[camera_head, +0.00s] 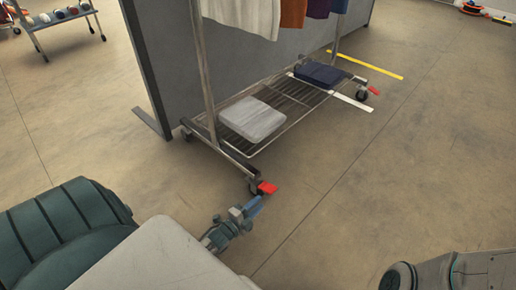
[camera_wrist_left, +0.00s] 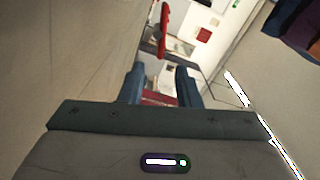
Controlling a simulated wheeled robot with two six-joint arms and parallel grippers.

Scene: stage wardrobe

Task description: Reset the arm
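My left arm comes in from the lower left in the head view. Its gripper (camera_head: 254,205) is out over the bare floor, and in the picture it lies just below the red caster brake of the clothes rack (camera_head: 208,75). In the left wrist view, the two blue fingers of the left gripper (camera_wrist_left: 161,84) stand apart with nothing held between them. Part of my right arm shows at the lower right of the head view; its gripper is out of the frame.
The rack's lower shelf holds a folded light grey cloth (camera_head: 253,119) and a folded navy cloth (camera_head: 319,74). Garments (camera_head: 245,15) hang above. A grey partition (camera_head: 165,60) stands behind the rack.

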